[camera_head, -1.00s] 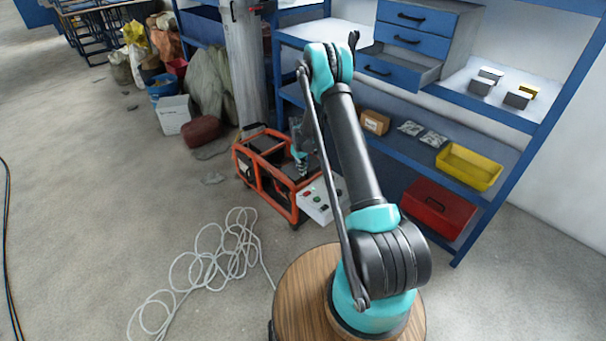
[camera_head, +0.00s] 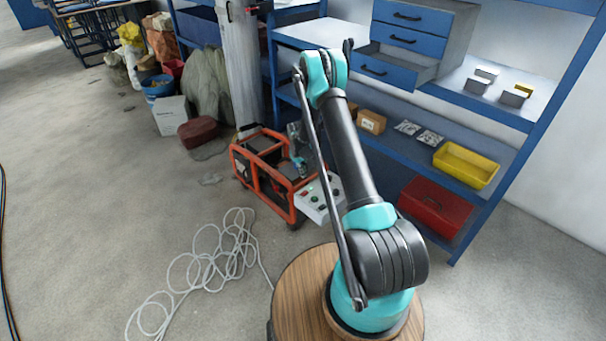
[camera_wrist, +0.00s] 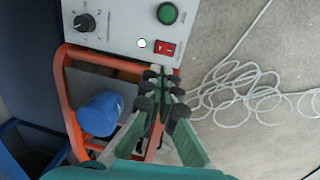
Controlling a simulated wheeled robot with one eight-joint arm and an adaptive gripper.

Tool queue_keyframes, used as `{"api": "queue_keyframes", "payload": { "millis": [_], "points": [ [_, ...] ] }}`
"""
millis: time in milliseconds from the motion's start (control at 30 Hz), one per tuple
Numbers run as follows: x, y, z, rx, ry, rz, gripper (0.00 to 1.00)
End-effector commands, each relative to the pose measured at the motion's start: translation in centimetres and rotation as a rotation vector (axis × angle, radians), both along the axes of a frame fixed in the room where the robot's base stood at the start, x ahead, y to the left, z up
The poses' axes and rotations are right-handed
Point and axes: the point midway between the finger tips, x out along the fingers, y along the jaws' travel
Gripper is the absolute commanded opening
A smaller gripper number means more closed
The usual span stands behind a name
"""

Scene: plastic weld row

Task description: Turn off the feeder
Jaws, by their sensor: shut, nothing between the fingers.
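A pale grey control box (camera_head: 311,207) sits at the front of an orange-framed machine (camera_head: 279,207), partly behind my arm in the head view. In the wrist view, the box panel (camera_wrist: 120,30) spans the top left. It carries a red rocker switch (camera_wrist: 165,49), a small glowing lamp (camera_wrist: 142,43), a round green button (camera_wrist: 167,13) and a black dial (camera_wrist: 85,22). My gripper (camera_wrist: 158,76) is shut and empty, its tips just below the red switch in the wrist picture. Contact with the panel cannot be told. The head view shows the gripper (camera_head: 299,163) small, above the machine.
The orange frame (camera_wrist: 67,95) and a blue cylinder (camera_wrist: 100,113) lie close beside the fingers. A loose white cable (camera_head: 205,262) coils on the floor. Blue shelving (camera_head: 425,158) with a yellow tray (camera_head: 466,165) and red toolbox (camera_head: 434,206) stands right. Open floor lies left.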

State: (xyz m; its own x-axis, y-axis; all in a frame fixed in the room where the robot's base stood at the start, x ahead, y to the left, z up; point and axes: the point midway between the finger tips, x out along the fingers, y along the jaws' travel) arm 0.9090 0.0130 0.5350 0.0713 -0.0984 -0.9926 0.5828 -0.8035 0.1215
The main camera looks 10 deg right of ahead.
Motion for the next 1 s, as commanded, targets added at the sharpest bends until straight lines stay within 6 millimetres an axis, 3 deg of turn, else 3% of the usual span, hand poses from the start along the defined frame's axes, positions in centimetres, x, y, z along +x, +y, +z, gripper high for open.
{"api": "queue_keyframes", "payload": {
  "millis": [300, 533, 700, 1000],
  "points": [
    [0.5, -0.6, -5.8, 0.000, 0.000, -0.001, 0.00],
    [0.7, -0.9, -9.2, 0.000, 0.000, -0.001, 0.00],
    [0.8, -1.1, -10.6, 0.000, 0.000, -0.001, 0.00],
    [0.8, -1.1, -11.0, 0.000, 0.000, -0.001, 0.00]
  ]
}}
